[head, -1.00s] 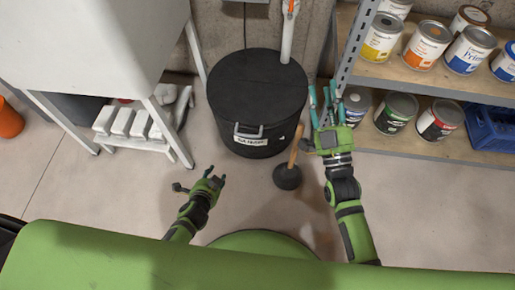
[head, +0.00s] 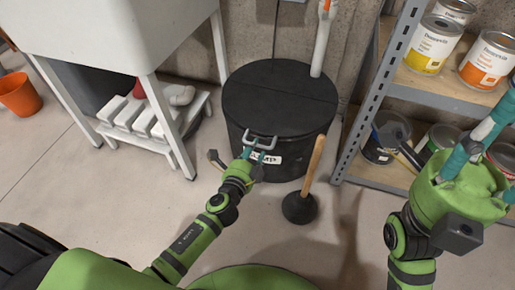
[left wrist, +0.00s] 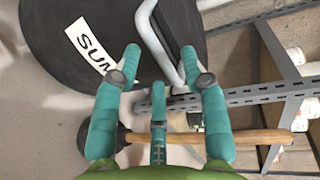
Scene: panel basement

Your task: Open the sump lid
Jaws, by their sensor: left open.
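The black round sump basin with its flat lid (head: 280,97) stands against the wall in the head view, lid lying shut on top. A pale U-shaped handle (head: 262,141) is on its front rim above a white label (head: 268,159). My left gripper (head: 257,157) is open just in front of the handle. In the left wrist view the handle (left wrist: 155,42) shows between and beyond my spread teal fingertips (left wrist: 160,60); contact cannot be told. The label (left wrist: 88,45) shows there too. My right gripper (head: 485,145) is open and empty at the right, before the shelf.
A plunger (head: 300,208) with a wooden handle stands on the floor right of the basin, close to my left gripper. A white pipe (head: 321,40) rises behind the lid. A metal-framed paint shelf (head: 385,90) is at right; a sink (head: 110,35) is at left.

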